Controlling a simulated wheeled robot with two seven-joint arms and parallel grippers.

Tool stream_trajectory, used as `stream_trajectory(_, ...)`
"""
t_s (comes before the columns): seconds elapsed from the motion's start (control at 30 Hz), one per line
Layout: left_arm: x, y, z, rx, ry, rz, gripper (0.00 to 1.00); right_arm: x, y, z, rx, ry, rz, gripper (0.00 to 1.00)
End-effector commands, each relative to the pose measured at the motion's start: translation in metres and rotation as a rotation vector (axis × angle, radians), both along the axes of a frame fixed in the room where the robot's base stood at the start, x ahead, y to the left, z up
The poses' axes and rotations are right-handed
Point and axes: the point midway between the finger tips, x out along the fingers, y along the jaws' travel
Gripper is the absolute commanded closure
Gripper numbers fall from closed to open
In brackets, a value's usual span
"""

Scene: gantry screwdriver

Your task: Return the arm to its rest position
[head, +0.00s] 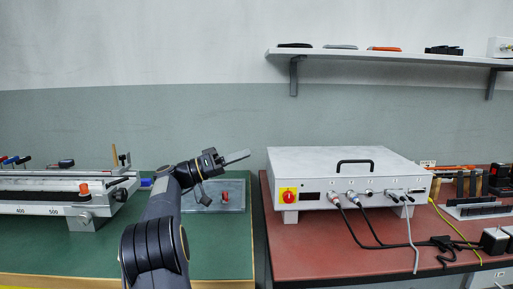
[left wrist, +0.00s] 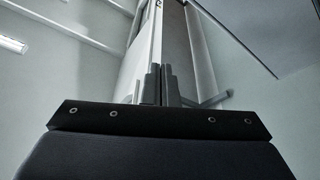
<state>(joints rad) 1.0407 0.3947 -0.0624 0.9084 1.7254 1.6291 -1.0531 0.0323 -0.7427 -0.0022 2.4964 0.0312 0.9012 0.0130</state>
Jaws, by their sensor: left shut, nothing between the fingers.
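My left arm rises from the bottom of the head view, and its gripper (head: 237,157) is raised above the green bench, pointing right. Its fingers are shut and hold nothing. In the left wrist view the gripper fingers (left wrist: 160,86) stand close together, with a pale wall and a ceiling lamp behind them. My right gripper does not show in either view.
The green bench (head: 225,262) bears a long rail device (head: 62,196) and a grey plate (head: 230,188) with a red knob. A white control box (head: 340,172) with cables stands on the red bench (head: 330,262). A wall shelf (head: 390,56) is above.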

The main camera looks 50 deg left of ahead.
Motion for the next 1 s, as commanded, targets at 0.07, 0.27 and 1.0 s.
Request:
stream_trajectory(0.07,-0.007,0.006,-0.002,-0.001,0.001,0.001,1.0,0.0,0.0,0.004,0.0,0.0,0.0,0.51)
stream_trajectory(0.27,-0.014,0.011,-0.006,0.0,-0.001,-0.001,1.0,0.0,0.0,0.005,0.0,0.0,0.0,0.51)
stream_trajectory(1.0,-0.026,-0.272,-0.095,-0.046,0.856,-0.208,1.0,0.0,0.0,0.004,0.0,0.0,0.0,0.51)
